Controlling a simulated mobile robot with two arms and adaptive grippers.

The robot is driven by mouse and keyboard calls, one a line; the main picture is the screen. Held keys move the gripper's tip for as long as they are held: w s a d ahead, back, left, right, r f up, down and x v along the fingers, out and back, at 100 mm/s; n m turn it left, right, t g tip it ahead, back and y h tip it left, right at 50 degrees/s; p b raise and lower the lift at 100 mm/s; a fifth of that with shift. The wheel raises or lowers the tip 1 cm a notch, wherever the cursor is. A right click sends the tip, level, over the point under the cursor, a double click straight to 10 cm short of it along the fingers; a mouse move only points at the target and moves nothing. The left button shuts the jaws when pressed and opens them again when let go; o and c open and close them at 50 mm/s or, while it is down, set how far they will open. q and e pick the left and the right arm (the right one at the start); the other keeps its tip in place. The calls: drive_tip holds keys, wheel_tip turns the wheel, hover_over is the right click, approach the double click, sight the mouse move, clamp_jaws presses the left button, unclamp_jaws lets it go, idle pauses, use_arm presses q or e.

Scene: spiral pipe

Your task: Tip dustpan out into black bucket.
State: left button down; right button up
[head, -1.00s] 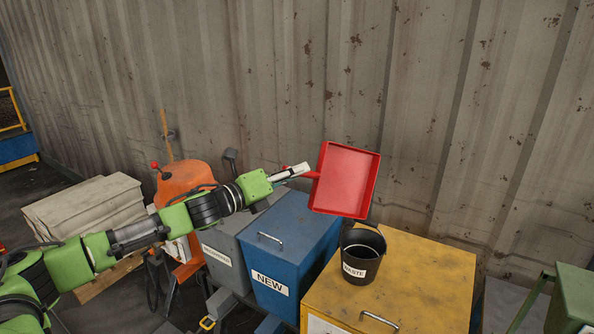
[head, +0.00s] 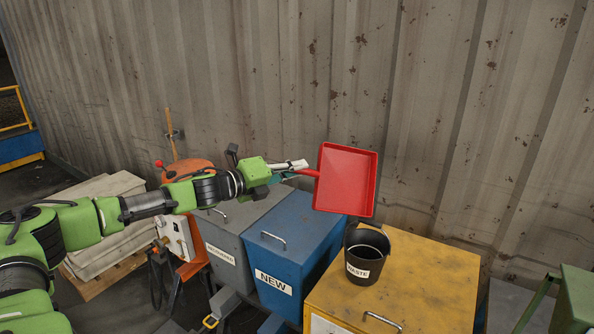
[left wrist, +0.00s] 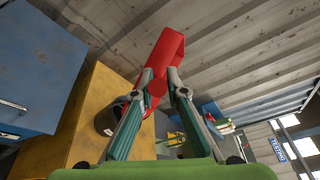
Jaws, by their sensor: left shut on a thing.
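A red dustpan (head: 345,180) is held up in front of the corrugated wall, its open face towards the head camera. It is tilted and its inside looks empty from here. My left gripper (head: 301,168) is shut on its handle; the left wrist view shows both fingers (left wrist: 157,88) around the red handle, with the red pan (left wrist: 166,52) beyond. The black bucket (head: 362,272), labelled WASTE, stands upright on the yellow bin, below and slightly right of the pan. In the left wrist view the bucket (left wrist: 107,118) is partly behind a finger. My right gripper does not show.
The yellow bin (head: 430,270) bears the bucket. A blue bin (head: 285,240) labelled NEW and a grey bin (head: 228,225) stand to its left. An orange machine (head: 187,168) and stacked sacks (head: 110,230) are farther left. The corrugated wall (head: 450,100) is close behind.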

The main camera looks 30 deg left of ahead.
use_arm(q)
drive_tip(key=shift+w+a+f+n+g, duration=0.6)
drive_tip(key=shift+w+a+f+n, duration=0.25)
drive_tip(key=shift+w+a+n, duration=0.25)
drive_tip(key=shift+s+a, duration=0.1)
drive_tip(key=w+a+f+n+g+h, duration=0.1)
drive_tip(key=w+a+f+n+g, duration=0.2)
drive_tip(key=f, duration=0.3)
drive_tip(key=shift+a+f+n+h, duration=0.2)
drive_tip(key=shift+f+n+h, duration=0.15)
drive_tip(key=shift+n, duration=0.25)
